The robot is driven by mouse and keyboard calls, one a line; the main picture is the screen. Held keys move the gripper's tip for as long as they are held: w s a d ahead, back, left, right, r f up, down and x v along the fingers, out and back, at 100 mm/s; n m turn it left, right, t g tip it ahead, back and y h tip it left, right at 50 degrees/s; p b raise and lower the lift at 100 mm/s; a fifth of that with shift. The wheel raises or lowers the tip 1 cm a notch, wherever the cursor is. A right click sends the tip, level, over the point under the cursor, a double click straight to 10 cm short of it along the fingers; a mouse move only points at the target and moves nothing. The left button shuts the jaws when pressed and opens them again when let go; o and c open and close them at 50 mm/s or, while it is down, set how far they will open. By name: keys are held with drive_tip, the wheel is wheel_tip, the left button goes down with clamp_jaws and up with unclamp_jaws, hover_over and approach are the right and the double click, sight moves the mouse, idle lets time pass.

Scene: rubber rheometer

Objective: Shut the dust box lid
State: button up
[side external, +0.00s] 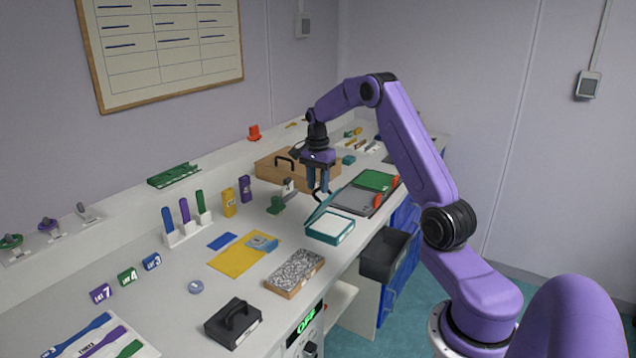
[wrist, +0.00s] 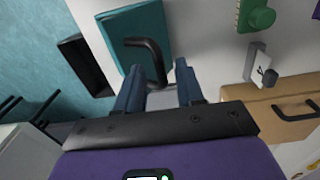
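The dust box (side external: 330,236) is a teal box with a pale top, near the bench's front edge in the side view. Its teal lid (side external: 322,207) is tilted up and open. In the wrist view I see the lid's teal face (wrist: 110,28) with a black arched handle (wrist: 152,50). My gripper (side external: 318,188) is just above and behind the raised lid. In the wrist view the blue fingers of my gripper (wrist: 158,68) are apart, close to the handle. I cannot tell whether they touch it.
A black open bin (side external: 387,254) hangs at the bench front. A wooden case (side external: 270,168) with a black handle stands behind my gripper. A green block (side external: 276,205) and a grey handled piece (side external: 288,188) stand to the left.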

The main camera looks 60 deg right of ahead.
clamp_jaws()
drive_tip(key=shift+s, duration=0.1)
drive_tip(key=shift+s+t, duration=0.7)
drive_tip(key=shift+s, duration=0.1)
drive_tip(key=shift+s+f+t, duration=0.3)
drive_tip(key=shift+s+t, duration=0.5)
drive_tip(key=shift+s, duration=0.15)
drive_tip(key=s+f, duration=0.4)
drive_tip(key=s, duration=0.1)
drive_tip(key=shift+s, duration=0.4)
unclamp_jaws()
drive_tip(key=shift+f, duration=0.1)
drive_tip(key=shift+w, duration=0.1)
